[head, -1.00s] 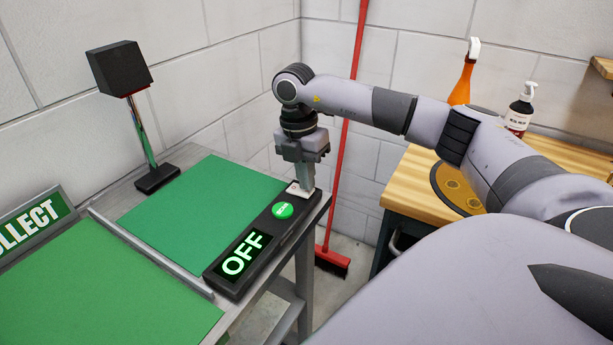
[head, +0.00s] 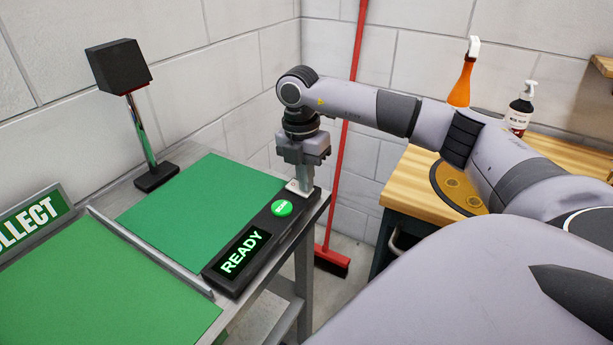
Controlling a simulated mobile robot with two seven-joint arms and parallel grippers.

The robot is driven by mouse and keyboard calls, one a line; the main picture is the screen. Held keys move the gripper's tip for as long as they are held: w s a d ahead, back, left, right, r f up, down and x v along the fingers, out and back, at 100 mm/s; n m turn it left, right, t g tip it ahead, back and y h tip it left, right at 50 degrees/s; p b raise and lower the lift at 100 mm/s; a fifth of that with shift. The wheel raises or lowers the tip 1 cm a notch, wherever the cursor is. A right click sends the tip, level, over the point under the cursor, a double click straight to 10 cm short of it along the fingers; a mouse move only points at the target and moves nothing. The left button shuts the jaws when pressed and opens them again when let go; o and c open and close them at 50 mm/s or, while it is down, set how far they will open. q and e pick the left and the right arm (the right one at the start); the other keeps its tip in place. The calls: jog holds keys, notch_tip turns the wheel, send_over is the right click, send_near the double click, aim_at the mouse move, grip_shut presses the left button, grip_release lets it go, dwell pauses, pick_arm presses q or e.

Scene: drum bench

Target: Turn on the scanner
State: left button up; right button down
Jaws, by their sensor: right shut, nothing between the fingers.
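The scanner's black control bar (head: 262,239) lies along the right edge of the green mat (head: 200,206). Its display (head: 243,253) reads READY in pale green letters. A round green button (head: 282,208) sits in the middle of the bar. A black scanner head on a shiny post (head: 118,67) stands at the back left. My right gripper (head: 300,189) points down, shut and empty, with its fingertips at a light-coloured switch at the far end of the bar. The fingers cover most of that switch. My left gripper is out of view.
A second green mat (head: 95,281) with a COLLECT sign (head: 32,225) lies at the left, behind a metal divider (head: 148,250). A red broom (head: 343,150) leans behind my right arm. A wooden counter (head: 405,190) holds an orange spray bottle (head: 461,84) and a pump bottle (head: 520,110).

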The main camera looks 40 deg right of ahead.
jog(key=shift+w+a+r, duration=0.2)
jog(key=shift+w, duration=0.5)
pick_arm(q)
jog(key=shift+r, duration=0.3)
